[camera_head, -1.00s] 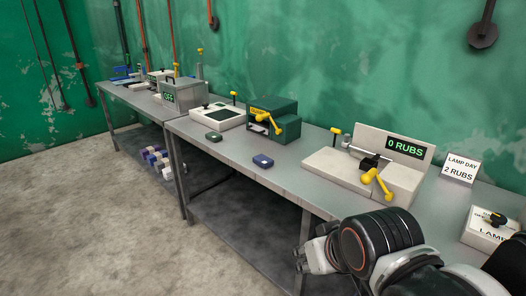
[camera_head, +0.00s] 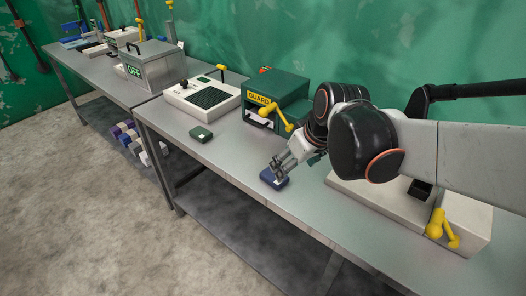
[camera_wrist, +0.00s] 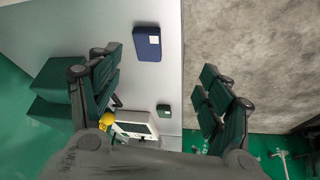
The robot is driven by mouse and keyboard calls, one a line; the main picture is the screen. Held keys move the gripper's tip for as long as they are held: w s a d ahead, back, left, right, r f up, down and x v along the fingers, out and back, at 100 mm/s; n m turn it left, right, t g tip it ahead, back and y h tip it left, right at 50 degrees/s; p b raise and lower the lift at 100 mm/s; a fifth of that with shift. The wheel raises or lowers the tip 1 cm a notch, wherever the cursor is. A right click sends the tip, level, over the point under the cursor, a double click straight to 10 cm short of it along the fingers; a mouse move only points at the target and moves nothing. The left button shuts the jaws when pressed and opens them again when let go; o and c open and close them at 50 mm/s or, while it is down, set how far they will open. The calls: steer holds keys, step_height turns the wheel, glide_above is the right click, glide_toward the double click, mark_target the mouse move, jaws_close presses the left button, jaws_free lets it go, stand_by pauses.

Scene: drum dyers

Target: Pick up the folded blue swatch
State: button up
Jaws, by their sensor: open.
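The folded blue swatch (camera_head: 273,180) lies flat on the grey metal bench near its front edge. In the wrist view the blue swatch (camera_wrist: 146,46) shows a small white tag and lies between the lines of the two fingers, closer to the left one. My gripper (camera_head: 281,164) is open and empty, above the swatch and partly covering its far side in the head view. In the wrist view my gripper (camera_wrist: 162,65) has its dark fingers wide apart. Whether a finger touches the swatch cannot be told.
A small green swatch (camera_head: 201,134) lies farther left on the bench (camera_head: 225,160). Behind it stand a white device with a dark grille (camera_head: 203,97) and a green box marked GUARD (camera_head: 273,95) with a yellow lever. A pale device (camera_head: 465,222) stands at right under my arm.

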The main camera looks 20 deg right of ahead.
steer(key=w+d+f+n+g+y+p, duration=0.1)
steer(key=w+d+f+n+p, duration=0.15)
steer(key=w, duration=0.45)
steer(key=b, duration=0.2)
glide_above(275, 174)
steer(key=s+d, duration=0.1)
steer(key=s, duration=0.1)
step_height(275, 174, down, 8)
steer(key=shift+d+r, duration=0.1)
steer(key=shift+b+x, duration=1.2)
steer(key=shift+x, duration=1.55)
steer(key=shift+s+r, duration=0.1)
steer(key=shift+s, duration=0.1)
steer(key=c, duration=1.1)
